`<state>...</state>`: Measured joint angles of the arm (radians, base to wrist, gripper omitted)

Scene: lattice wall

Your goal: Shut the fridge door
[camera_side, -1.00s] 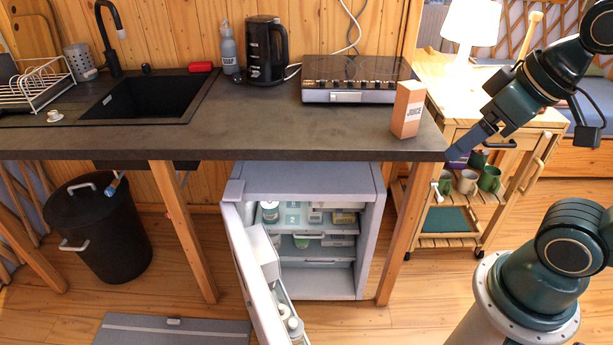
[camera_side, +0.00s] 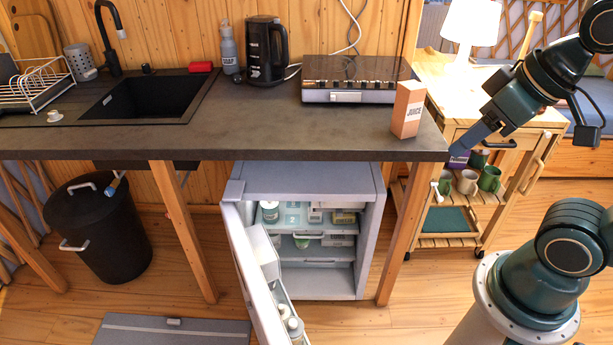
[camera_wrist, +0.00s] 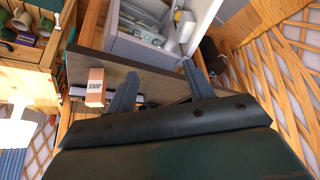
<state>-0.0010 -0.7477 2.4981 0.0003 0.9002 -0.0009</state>
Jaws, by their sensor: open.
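The small grey fridge (camera_side: 371,235) stands under the counter. Its door (camera_side: 255,280) is swung wide open toward the front left, with bottles in its inner shelves. Cartons and jars show on the lit shelves inside. My gripper (camera_side: 462,150) is at the counter's right end, to the right of the fridge and apart from the door. In the wrist view my gripper (camera_wrist: 160,75) has its two fingers spread, with nothing between them. The fridge (camera_wrist: 140,48) also shows beyond the fingers there, with the counter edge in between.
The dark counter (camera_side: 250,140) carries a juice carton (camera_side: 407,110) near its right end, a hob (camera_side: 357,80) and a kettle (camera_side: 265,50). A wooden leg (camera_side: 405,230) stands right of the fridge. A trolley with mugs (camera_side: 489,178) is at right. A black bin (camera_side: 105,230) stands left.

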